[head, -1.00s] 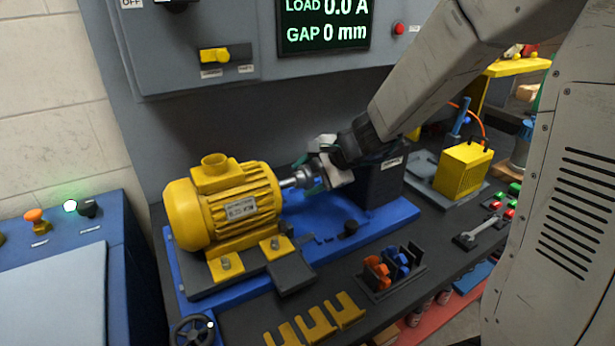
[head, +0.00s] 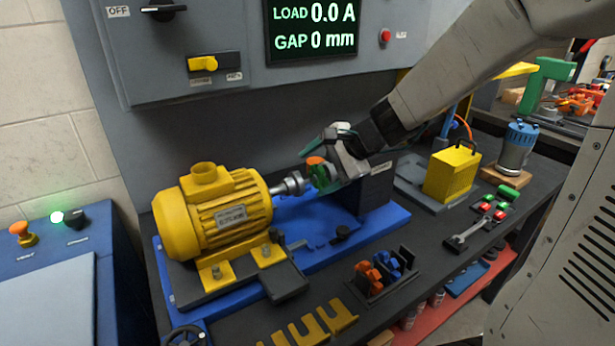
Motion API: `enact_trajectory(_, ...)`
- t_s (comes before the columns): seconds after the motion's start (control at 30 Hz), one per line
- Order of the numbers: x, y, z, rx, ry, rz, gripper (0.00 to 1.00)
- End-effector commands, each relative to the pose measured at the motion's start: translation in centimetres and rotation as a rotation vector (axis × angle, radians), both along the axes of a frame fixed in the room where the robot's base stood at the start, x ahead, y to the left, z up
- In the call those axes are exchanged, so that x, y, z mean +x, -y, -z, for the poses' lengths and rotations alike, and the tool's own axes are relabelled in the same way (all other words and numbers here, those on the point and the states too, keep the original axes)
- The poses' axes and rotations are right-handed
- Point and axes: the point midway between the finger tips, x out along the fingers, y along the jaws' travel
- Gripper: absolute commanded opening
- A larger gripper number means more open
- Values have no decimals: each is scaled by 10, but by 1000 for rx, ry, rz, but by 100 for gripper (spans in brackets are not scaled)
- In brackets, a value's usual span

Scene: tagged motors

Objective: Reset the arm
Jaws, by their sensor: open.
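My gripper (head: 318,160) is open, at the shaft end of the yellow motor (head: 215,213), in front of the dark block (head: 375,190). One green-tipped finger stands out to the upper left. An orange and green part (head: 317,172) shows at the jaws, beside the silver shaft coupling (head: 290,184); I cannot tell whether the fingers touch it. My arm reaches in from the upper right. The motor sits on a blue base (head: 298,238).
A grey panel with a display (head: 313,30) reading 0.0 A and 0 mm rises behind. A rack of orange and blue parts (head: 377,272), a wrench (head: 467,234) and a yellow box (head: 452,175) lie on the dark bench. A blue console (head: 75,240) stands at left.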

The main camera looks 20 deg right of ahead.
Motion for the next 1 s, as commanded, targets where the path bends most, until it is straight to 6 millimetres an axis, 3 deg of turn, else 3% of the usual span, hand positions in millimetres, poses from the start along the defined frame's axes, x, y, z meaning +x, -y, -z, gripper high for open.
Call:
enact_trajectory(0.57,-3,2,-3,0,1,-5,77)
enact_trajectory(0.67,-13,-3,1,-17,-15,-71,77)
enact_trajectory(0.77,-40,-8,10,-73,-48,-208,77)
enact_trajectory(1.0,-156,-15,-1,-371,-105,-714,77)
